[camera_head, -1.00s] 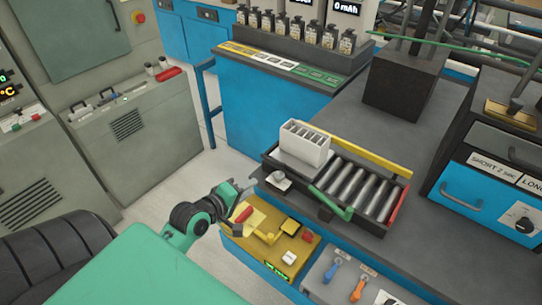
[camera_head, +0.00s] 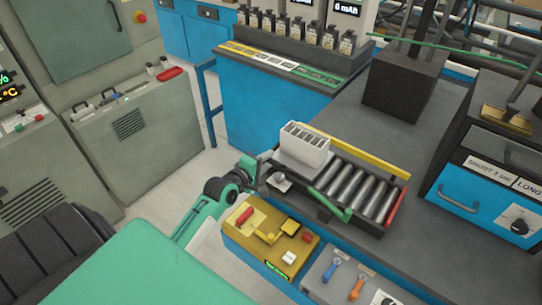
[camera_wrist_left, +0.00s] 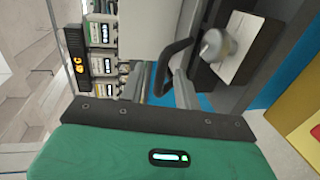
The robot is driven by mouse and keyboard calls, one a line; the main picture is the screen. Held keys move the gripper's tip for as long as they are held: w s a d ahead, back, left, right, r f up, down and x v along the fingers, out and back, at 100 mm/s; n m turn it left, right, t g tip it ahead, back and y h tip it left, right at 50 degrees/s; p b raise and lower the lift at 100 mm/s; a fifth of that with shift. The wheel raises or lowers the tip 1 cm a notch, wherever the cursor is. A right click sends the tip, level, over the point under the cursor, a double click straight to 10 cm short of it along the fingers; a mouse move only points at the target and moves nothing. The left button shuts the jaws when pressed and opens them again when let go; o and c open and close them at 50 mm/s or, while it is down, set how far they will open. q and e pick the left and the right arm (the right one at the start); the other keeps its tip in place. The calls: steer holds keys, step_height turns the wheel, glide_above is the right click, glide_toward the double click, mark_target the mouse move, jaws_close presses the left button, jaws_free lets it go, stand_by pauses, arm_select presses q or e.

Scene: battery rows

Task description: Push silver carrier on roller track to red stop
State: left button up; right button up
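The silver carrier (camera_head: 303,150), a pale box with slots in its top, sits upright at the left end of the roller track (camera_head: 350,184). The red stop (camera_head: 396,207) is at the track's right end, with bare rollers between. My left gripper (camera_head: 263,168) is at the left end of the track, close beside the carrier; I cannot tell whether they touch. In the left wrist view, the gripper's grey fingers (camera_wrist_left: 163,88) point up toward a pale surface that seems to be the carrier (camera_wrist_left: 155,25). My right gripper is not in view.
A small knob on a pale plate (camera_head: 279,183) stands just right of my left gripper. A green bar (camera_head: 333,206) lies along the track's near side, a yellow rail (camera_head: 360,150) along its far side. A yellow panel (camera_head: 270,240) sits below.

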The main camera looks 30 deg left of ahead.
arm_select(q)
steer(key=shift+x, duration=1.35)
jaws_close()
